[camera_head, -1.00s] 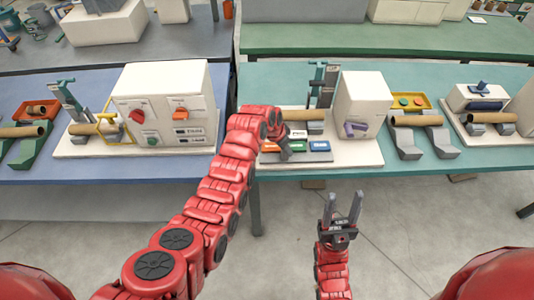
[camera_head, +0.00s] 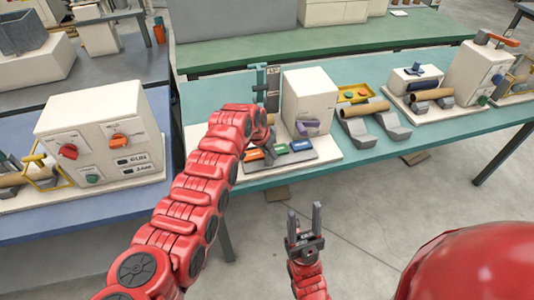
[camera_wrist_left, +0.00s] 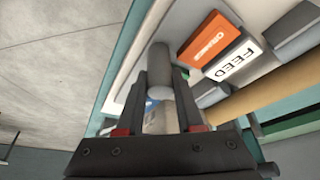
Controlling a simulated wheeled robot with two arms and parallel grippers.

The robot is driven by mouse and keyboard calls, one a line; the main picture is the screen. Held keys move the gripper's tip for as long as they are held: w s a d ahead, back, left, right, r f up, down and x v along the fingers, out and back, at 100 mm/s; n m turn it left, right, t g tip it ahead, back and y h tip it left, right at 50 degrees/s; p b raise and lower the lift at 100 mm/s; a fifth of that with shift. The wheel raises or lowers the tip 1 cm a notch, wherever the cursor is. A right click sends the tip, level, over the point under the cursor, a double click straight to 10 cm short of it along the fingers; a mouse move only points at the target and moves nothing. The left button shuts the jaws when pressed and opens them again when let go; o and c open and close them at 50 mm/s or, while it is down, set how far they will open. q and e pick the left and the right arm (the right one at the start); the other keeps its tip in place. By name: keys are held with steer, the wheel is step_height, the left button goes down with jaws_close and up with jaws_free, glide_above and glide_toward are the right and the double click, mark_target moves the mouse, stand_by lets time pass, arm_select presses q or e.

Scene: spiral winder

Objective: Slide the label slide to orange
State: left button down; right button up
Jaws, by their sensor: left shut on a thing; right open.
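The winder's front strip carries an orange plate (camera_head: 253,155), a green plate (camera_head: 280,149) and a blue plate (camera_head: 301,146). My left gripper (camera_head: 268,148) is low at this strip, between the orange and green plates. In the left wrist view my left gripper (camera_wrist_left: 158,85) is shut on a grey rounded knob (camera_wrist_left: 160,62), which I take for the label slide's handle. The orange plate with lettering (camera_wrist_left: 215,38) lies right of the knob, beside a white FEED label (camera_wrist_left: 234,59). My fingers partly hide what is under the knob. My right gripper (camera_head: 304,225) is open and empty, in front of the table.
The winder's white box (camera_head: 309,98) with a purple knob (camera_head: 308,127) stands behind the strip. A grey stand with a brown tube (camera_head: 365,109) is to the right. Another white machine (camera_head: 105,130) is left. Open floor (camera_head: 360,215) lies in front.

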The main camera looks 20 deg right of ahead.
arm_select(q)
steer(key=shift+d+r, duration=0.1)
steer(key=shift+d, duration=0.1)
steer(key=c, duration=0.8)
jaws_free()
steer(key=shift+o, duration=1.3)
steer(key=shift+d, duration=0.1)
steer(key=shift+s+a+r+b, duration=0.1)
steer(key=shift+a+r+b, duration=0.15)
steer(key=shift+r, duration=0.35)
steer(key=b+v, duration=0.1)
steer(key=v, duration=1.5)
